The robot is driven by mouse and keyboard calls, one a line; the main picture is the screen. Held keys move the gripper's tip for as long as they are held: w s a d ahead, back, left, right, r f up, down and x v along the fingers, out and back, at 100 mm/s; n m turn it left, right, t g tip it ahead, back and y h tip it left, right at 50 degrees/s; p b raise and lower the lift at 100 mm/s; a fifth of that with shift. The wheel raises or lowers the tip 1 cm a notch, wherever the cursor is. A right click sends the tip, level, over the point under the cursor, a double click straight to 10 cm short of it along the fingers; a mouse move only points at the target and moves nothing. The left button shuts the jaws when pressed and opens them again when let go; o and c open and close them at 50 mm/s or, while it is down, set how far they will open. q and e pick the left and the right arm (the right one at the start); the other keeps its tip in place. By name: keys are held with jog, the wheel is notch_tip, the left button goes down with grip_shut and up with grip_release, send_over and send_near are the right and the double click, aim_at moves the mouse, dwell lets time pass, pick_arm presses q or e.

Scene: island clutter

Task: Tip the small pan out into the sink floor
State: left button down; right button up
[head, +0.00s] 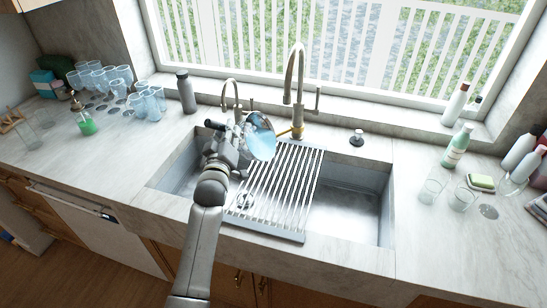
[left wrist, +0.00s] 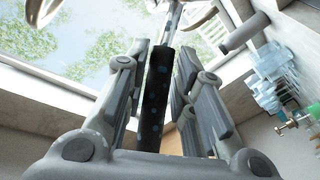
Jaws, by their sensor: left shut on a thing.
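The small pan (head: 262,138) is held up in the air over the back of the sink, beside the faucet. It is tilted steeply, with a shiny bluish round face showing; I cannot tell what is in it. My left gripper (head: 238,140) is shut on the pan's handle. In the left wrist view the dark, blue-speckled handle (left wrist: 155,100) lies between the fingers. The bare sink floor (head: 345,214) shows right of the roll-up rack (head: 290,178); the rack covers the middle of the sink. My right gripper is out of view.
A tall faucet (head: 298,85) and a smaller tap (head: 231,92) stand behind the sink. A dark bottle (head: 186,92) and several glasses (head: 148,104) stand at left. Two glasses (head: 432,190) and a green bottle (head: 457,147) stand right of the sink.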

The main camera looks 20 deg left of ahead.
pick_arm(q)
jog(key=shift+r, duration=0.25)
jog(key=shift+s+d+r+m+t+b, duration=0.1)
jog(key=shift+d+r+m+t+b, duration=0.1)
jog(key=shift+d+m, duration=0.3)
jog(key=shift+d+r+m+t+b, duration=0.1)
jog(key=shift+d+m+b, duration=0.15)
jog(key=shift+d, duration=0.45)
jog(key=shift+s+d+r+m+t, duration=0.1)
jog(key=shift+d+r+m+t, duration=0.05)
jog(key=shift+d+m, duration=0.4)
jog(key=shift+d+r+m+t, duration=0.15)
jog(key=shift+d+m, duration=0.15)
jog(key=shift+d, duration=0.3)
